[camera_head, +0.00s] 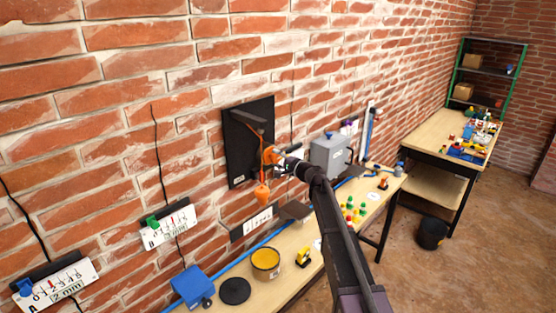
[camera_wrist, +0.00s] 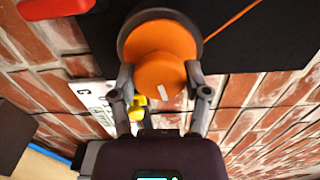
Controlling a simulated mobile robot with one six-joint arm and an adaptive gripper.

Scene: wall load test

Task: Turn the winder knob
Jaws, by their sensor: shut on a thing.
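The orange winder knob (camera_wrist: 160,78) fills the top middle of the wrist view, with a small white mark on its face. It is mounted on the black wall board (camera_head: 237,150). In the head view the knob (camera_head: 268,156) is partly hidden by my gripper (camera_head: 279,160). My gripper (camera_wrist: 163,92) has one finger on each side of the knob and is shut on it. An orange cord runs up and right from behind the knob in the wrist view. An orange weight (camera_head: 262,192) hangs below the board.
Below is a long wooden bench (camera_head: 292,247) with a yellow-filled pot (camera_head: 266,262), a blue box (camera_head: 191,285) and small coloured pieces. A grey box (camera_head: 330,156) is on the wall to the right. White scale plates (camera_head: 170,227) are on the brick wall at left.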

